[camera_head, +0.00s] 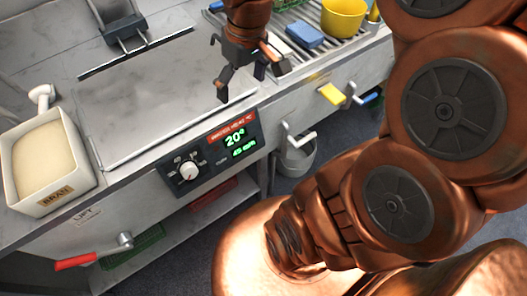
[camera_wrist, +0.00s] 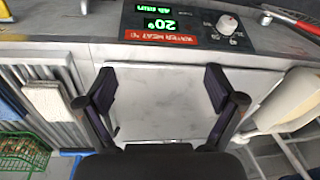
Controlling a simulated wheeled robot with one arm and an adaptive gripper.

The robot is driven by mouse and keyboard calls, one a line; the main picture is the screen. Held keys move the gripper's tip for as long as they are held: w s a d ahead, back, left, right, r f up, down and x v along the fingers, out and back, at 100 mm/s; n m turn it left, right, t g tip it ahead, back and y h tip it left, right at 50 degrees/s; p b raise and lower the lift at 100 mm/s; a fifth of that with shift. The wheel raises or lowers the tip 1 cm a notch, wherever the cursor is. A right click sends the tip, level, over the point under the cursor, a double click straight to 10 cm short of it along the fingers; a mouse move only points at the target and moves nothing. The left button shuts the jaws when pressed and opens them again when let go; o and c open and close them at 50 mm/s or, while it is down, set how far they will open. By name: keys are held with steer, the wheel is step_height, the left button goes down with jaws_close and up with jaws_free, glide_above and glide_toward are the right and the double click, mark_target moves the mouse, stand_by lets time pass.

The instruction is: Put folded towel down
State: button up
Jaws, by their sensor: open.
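My gripper (camera_head: 247,78) is open and empty, pointing down above the right end of the grey marbled slab (camera_head: 150,95). In the wrist view its two spread fingers (camera_wrist: 160,82) have only the slab's surface between them. A pale, flat, folded cloth, which looks like the towel (camera_wrist: 55,108), lies on the ribbed metal drainer at the left of the wrist view, apart from the fingers. In the head view a pale patch (camera_head: 276,46), probably the same towel, shows beside my gripper and is partly hidden by it.
A blue sponge (camera_head: 304,34) and a yellow bowl (camera_head: 343,17) are on the drainer at the back right. A cream box marked BRAN (camera_head: 75,195) stands at the left. The control panel (camera_head: 208,155) is on the counter's front. A bucket (camera_head: 295,155) hangs low in front.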

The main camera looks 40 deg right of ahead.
steer(key=s+a+f+g, duration=0.1)
steer(key=s+a+f, duration=0.1)
steer(key=s, duration=0.5)
steer(key=s+a+f+m+g+h, duration=0.1)
steer(key=s+a+f, duration=0.2)
steer(key=s, duration=0.5)
steer(key=shift+s+a+f+m+g, duration=0.15)
steer(key=shift+a+f+m+g, duration=0.2)
steer(key=shift+a, duration=0.1)
